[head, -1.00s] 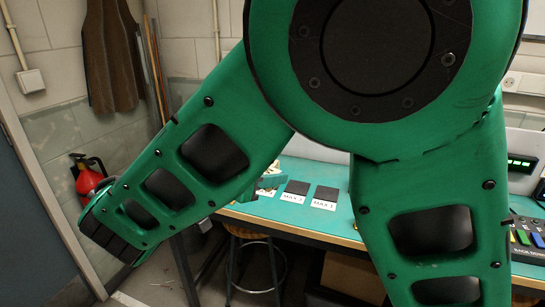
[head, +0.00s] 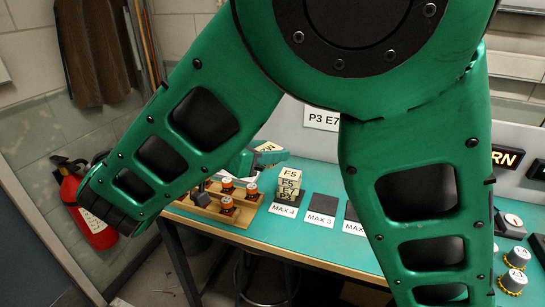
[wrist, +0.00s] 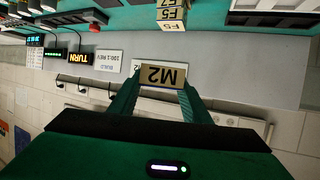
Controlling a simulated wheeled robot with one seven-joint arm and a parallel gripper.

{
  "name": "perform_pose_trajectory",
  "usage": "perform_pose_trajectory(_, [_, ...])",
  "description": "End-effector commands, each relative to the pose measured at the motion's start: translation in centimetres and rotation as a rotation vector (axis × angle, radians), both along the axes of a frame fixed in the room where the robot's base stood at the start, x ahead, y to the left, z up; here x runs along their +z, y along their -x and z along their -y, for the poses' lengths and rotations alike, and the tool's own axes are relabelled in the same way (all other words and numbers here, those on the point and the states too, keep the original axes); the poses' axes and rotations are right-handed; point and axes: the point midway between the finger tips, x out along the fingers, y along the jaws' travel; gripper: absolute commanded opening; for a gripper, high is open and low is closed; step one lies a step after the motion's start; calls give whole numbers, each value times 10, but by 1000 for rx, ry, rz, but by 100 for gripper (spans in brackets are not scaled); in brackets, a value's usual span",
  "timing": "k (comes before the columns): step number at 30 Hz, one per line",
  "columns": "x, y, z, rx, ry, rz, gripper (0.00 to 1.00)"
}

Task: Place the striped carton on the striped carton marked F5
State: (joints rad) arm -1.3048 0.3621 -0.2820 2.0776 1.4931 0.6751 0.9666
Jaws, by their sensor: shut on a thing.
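In the wrist view my gripper (wrist: 160,84) is shut on a tan carton marked M2 (wrist: 162,74), with its lettering upside down and a thin blue stripe along one edge. In the head view the held carton (head: 268,147) shows at my gripper (head: 256,160), partly hidden by my arm. The carton marked F5 (head: 289,175) tops a stack on the MAX 4 pad, with cartons marked E7 (head: 287,190) and P3 (head: 286,197) under it. The F5 carton also shows in the wrist view (wrist: 171,20). The held carton is apart from the stack, up and left of it in the head view.
A wooden rack (head: 213,207) with several orange-and-white pieces stands left of the stack. The MAX 3 pad (head: 321,204) is bare. Knobs (head: 516,257) stand at the right of the bench. A red extinguisher (head: 88,205) is on the left, off the bench.

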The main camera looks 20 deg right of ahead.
Motion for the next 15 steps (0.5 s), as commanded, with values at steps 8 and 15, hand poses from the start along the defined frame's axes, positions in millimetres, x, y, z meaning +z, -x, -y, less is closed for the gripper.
perform_pose_trajectory(8, [-13, -14, 20, -6, 0, 0, 21])
perform_pose_trajectory(15, [-24, -26, 34, -7, -1, 0, 21])
